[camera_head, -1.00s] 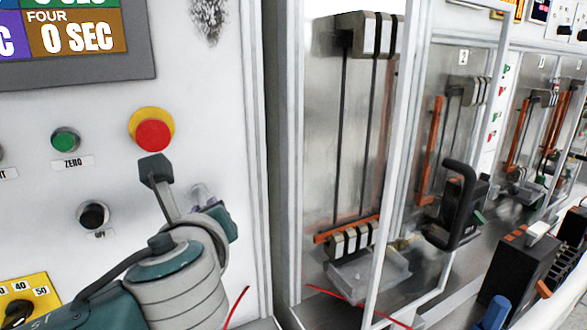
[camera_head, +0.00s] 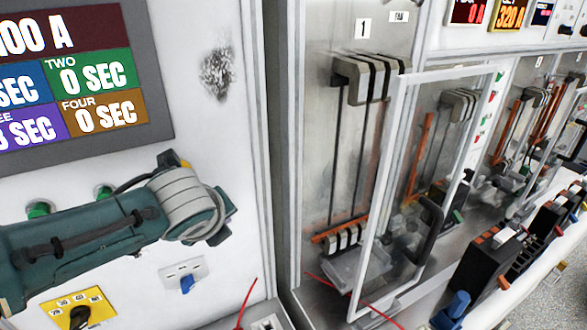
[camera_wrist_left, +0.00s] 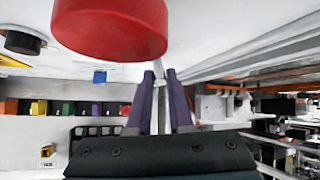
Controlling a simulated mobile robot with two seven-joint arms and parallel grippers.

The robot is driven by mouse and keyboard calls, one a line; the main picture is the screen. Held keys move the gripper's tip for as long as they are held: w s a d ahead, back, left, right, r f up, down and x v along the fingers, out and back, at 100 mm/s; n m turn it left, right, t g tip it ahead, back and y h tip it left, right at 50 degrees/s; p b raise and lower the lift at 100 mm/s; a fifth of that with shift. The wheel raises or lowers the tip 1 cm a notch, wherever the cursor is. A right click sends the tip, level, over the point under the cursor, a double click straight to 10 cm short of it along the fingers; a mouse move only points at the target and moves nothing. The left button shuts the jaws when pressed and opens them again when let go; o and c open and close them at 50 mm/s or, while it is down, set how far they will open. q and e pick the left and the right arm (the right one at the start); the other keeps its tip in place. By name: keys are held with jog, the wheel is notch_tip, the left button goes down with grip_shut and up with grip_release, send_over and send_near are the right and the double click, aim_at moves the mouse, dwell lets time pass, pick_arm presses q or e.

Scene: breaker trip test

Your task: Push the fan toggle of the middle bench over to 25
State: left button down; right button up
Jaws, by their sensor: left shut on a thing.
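My left arm (camera_head: 85,240) crosses the grey-white panel in the head view, its wrist (camera_head: 185,205) in front of the red button. The gripper itself is hidden there. In the left wrist view my left gripper (camera_wrist_left: 161,95) is shut on a thin pale piece between its purple fingers. I cannot tell what the piece belongs to. A blue lever (camera_head: 187,283) stands on a small white plate below the wrist. I cannot pick out a fan toggle marked 25. My right gripper is out of view.
The red button (camera_wrist_left: 110,25) looms close above the fingers in the wrist view. A yellow plate (camera_head: 95,298) with a black knob is at lower left. A clear framed door (camera_head: 385,170) stands out before the cabinet. Black breakers (camera_head: 490,265) line the ledge at right.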

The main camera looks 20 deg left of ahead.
pick_arm(q)
jog(key=shift+a+f, duration=0.1)
jog(key=shift+a, duration=0.05)
jog(key=c, duration=0.8)
grip_release()
jog(key=shift+c, duration=0.2)
jog(key=p+v, duration=0.1)
jog(key=v, duration=0.9)
